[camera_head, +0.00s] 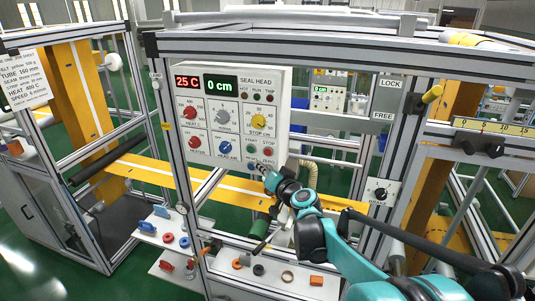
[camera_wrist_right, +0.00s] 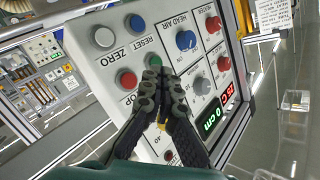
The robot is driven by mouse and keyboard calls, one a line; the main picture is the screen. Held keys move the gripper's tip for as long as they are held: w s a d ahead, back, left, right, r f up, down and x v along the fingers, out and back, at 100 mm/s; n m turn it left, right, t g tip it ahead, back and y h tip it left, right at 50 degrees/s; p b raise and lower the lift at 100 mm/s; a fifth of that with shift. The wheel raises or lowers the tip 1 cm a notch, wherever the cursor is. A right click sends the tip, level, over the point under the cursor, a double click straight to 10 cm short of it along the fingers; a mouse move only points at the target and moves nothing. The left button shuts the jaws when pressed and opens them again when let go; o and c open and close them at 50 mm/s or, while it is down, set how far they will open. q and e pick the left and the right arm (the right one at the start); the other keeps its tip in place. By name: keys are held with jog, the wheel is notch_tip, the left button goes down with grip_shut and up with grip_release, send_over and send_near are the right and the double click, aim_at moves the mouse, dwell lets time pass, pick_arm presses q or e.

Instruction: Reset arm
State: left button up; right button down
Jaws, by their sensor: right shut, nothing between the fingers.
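The white SEAL HEAD panel (camera_head: 225,85) faces me, with displays reading 25 C and 0 cm. It fills much of the right wrist view, upside down, with a blue RESET button (camera_wrist_right: 136,22), a ZERO button (camera_wrist_right: 104,37), a red button (camera_wrist_right: 126,78) and a green button (camera_wrist_right: 153,60). My right gripper (camera_head: 261,170) is at the panel's lower right corner. In the wrist view the right gripper (camera_wrist_right: 157,72) is shut and empty, its tips overlapping the view just below the green button. I cannot tell whether they touch the panel. My left gripper is out of view.
Knobs such as the yellow one (camera_head: 258,121) stick out of the panel. A metal frame post (camera_head: 170,130) stands left of it. A white shelf (camera_head: 275,280) with small parts lies below. A yellow band (camera_head: 230,186) runs behind my arm. A LOCK/FREE plate (camera_head: 387,98) is at right.

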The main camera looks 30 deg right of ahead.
dwell(0.3)
jog(key=s+a+f+n+g+y+b, duration=0.25)
jog(key=s+a+f+b, duration=0.35)
jog(key=a+f+b, duration=0.4)
jog(key=s+a+f+n+g+y+b, duration=0.1)
jog(key=s+a+f+n+g+b, duration=0.15)
jog(key=s+a+f+b, duration=0.5)
jog(key=s+a+f+n+g+h+b, duration=0.1)
jog(key=s+f+b, duration=0.3)
jog(key=f, duration=0.8)
jog(key=s+a+f+n+g+h+b, duration=0.1)
jog(key=s+a+f+n+g+b, duration=0.1)
jog(key=s+f+b, duration=0.3)
jog(key=s+f+g, duration=0.1)
jog(key=s+f, duration=0.3)
jog(key=f, duration=0.3)
jog(key=shift+s+f, duration=0.15)
jog(key=shift+f, duration=0.1)
